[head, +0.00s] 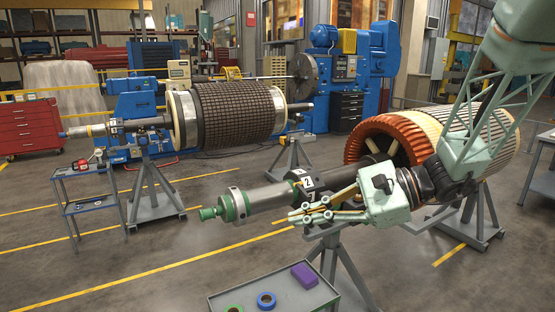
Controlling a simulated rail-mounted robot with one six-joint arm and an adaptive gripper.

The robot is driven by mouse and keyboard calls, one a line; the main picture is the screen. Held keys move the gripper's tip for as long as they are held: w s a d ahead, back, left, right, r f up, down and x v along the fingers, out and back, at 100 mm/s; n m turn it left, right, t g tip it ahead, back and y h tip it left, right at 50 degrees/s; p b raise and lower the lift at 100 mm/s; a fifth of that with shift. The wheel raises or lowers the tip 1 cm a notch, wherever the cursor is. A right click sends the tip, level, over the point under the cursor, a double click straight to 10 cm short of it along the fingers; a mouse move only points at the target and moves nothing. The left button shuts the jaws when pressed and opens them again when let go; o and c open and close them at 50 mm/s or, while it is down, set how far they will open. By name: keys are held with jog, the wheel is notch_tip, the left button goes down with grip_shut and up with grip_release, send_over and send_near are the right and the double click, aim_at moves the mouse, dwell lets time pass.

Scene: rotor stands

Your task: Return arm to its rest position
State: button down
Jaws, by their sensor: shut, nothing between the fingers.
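My gripper (296,217) is shut and empty. It points left, in front of the shaft (258,199) of the near rotor, and hides part of it. I cannot tell whether it touches the shaft. My pale green arm comes down from the upper right and covers part of the rotor (385,135) with its copper-coloured end winding. The shaft's green-banded end (212,212) sticks out to the left. A white marker tag with a number sits on the shaft just above my gripper.
A grey cart (325,296) below holds a purple block (304,274), a blue ring (266,300) and a green ring. Grey stands (345,250) bear the near rotor. Another rotor (235,115) lies on stands behind, with a small shelf cart (88,200) at left. Open floor lies between.

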jog(key=s+d+r+n+g+h, duration=0.1)
jog(key=s+n+h, duration=0.25)
jog(key=s, duration=0.75)
jog(key=s+d+r+n+g+h, duration=0.1)
jog(key=s+n+g+h, duration=0.2)
jog(key=s, duration=0.8)
jog(key=s+d+r+n+t+h, duration=0.2)
jog(key=s+d+n+t+h, duration=0.3)
jog(key=s+d, duration=0.6)
jog(key=shift+s+d+r+n+h, duration=0.35)
jog(key=shift+d+n+h, duration=0.5)
jog(key=shift+d+n, duration=0.45)
jog(key=shift+d, duration=0.1)
